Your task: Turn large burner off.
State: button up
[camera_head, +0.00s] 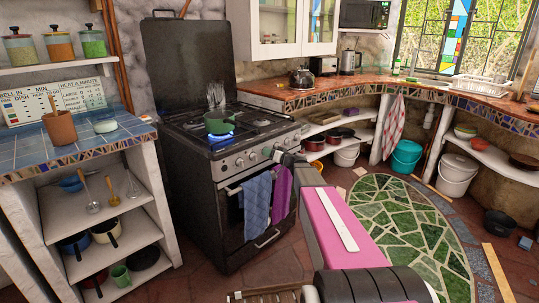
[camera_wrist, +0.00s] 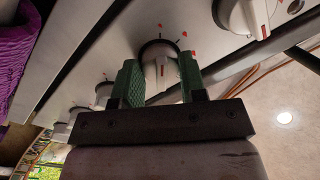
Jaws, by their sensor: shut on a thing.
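The black stove (camera_head: 215,195) stands in the middle of the head view. Blue flame (camera_head: 221,141) shows on its front left burner, under a green pot (camera_head: 220,122). A row of knobs runs along its front panel (camera_head: 232,163). Red marks sit on the panel around the knob. Another knob (camera_wrist: 240,15) with a red line is at the upper right.
The stove's black lid (camera_head: 188,55) stands raised at the back. A tiled counter (camera_head: 85,145) is at the left.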

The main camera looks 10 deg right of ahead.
jog(key=shift+m, duration=0.3)
jog(key=m, duration=0.9)
jog(key=m+t+h, duration=0.1)
jog(key=m, duration=0.9)
jog(key=m+t, duration=0.1)
jog(key=m, duration=0.9)
jog(key=shift+s+a+h, duration=0.1)
jog(key=shift+s+h, duration=0.05)
jog(key=shift+h, duration=0.25)
jog(key=o, duration=0.9)
jog(key=v, duration=1)
jog(key=shift+s+d, duration=0.25)
jog(key=shift+s, duration=0.05)
